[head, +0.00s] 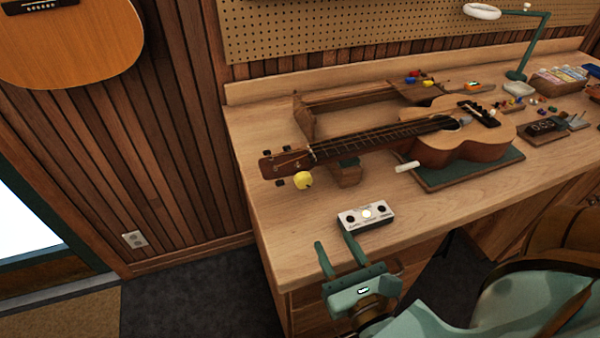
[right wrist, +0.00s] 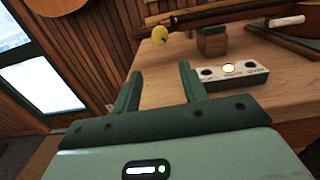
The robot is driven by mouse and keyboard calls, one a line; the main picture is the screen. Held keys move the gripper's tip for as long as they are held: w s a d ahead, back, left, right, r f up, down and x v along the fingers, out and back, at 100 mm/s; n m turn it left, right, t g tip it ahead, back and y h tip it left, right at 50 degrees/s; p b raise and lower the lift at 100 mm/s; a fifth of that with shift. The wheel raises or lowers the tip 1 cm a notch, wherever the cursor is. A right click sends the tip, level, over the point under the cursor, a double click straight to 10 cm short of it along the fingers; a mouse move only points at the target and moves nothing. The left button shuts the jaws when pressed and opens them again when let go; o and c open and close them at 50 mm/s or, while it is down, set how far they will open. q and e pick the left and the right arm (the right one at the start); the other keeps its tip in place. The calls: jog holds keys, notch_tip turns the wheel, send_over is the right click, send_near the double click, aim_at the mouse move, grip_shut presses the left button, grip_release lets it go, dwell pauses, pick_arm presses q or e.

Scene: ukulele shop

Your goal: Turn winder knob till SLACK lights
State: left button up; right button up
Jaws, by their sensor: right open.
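A ukulele lies on the bench with its headstock (head: 287,162) toward the left. A round yellow knob (head: 303,180) sits at the headstock's near edge, by the tuning pegs; it also shows in the right wrist view (right wrist: 159,36). A white box (head: 350,221) with three round lamps stands on the bench in front of the neck. Its middle lamp (head: 366,213) glows pale yellow; the outer two are dark, and the labels are too small to read. My right gripper (head: 334,243) is open and empty, at the bench's front edge, below and apart from the knob. My left gripper is out of view.
A wooden neck rest (head: 347,176) stands under the neck, and a green mat (head: 470,173) lies under the body. A short white piece (head: 407,166) lies beside the body. The bench's left front is clear.

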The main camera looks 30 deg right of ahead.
aim_at(305, 185)
jog(key=x, duration=1.6)
jog(key=shift+s+d+r+p, duration=0.1)
jog(key=shift+d+r+p, duration=0.05)
jog(key=shift+p, duration=0.15)
jog(key=c, duration=0.7)
